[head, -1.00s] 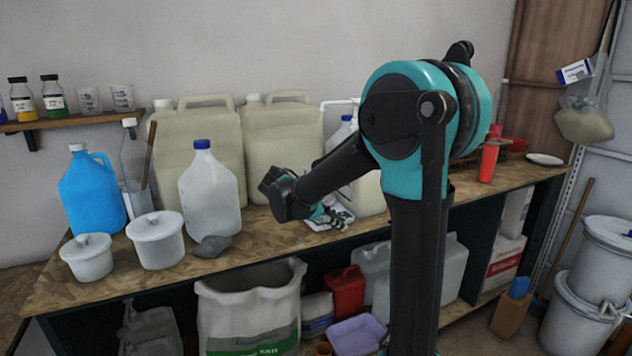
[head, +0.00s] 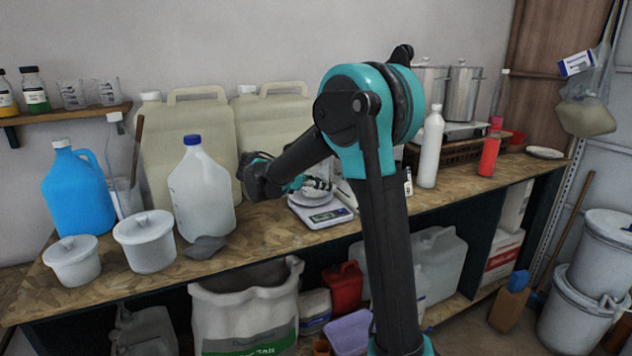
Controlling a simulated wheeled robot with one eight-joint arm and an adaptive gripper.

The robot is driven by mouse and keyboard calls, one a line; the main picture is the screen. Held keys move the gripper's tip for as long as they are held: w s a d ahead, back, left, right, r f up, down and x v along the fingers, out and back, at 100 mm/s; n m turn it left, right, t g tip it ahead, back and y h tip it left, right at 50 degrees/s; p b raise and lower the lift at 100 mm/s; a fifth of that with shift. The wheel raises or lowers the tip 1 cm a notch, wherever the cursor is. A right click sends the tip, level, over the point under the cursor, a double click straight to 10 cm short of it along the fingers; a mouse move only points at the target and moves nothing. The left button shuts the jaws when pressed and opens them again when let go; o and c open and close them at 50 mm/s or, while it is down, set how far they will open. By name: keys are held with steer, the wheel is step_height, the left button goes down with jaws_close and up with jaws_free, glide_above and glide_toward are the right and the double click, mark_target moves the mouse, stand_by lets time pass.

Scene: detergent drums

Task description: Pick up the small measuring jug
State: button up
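Two clear graduated measuring vessels, a left one (head: 71,94) and a right one (head: 107,92), stand upright side by side on the wall shelf at the upper left. I cannot tell which one is the small measuring jug. My gripper (head: 312,187) is over the bench's middle, above or beside the white scale (head: 328,215), well to the right of the shelf. It is small and partly hidden by my arm. A pale shape shows at the gripper, and I cannot tell whether it is held or whether the fingers are open.
A blue jug (head: 78,190), a white blue-capped jug (head: 203,190), lidded tubs (head: 146,241) and large canisters (head: 190,130) crowd the bench's left. A white bottle (head: 428,148), red bottle (head: 490,150) and metal pots (head: 463,92) stand right. The bench's front centre is bare.

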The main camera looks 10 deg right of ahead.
steer(key=x, duration=0.3)
steer(key=shift+w+d, duration=0.15)
steer(key=shift+d, duration=0.15)
steer(key=shift+c, duration=0.4)
jaws_close()
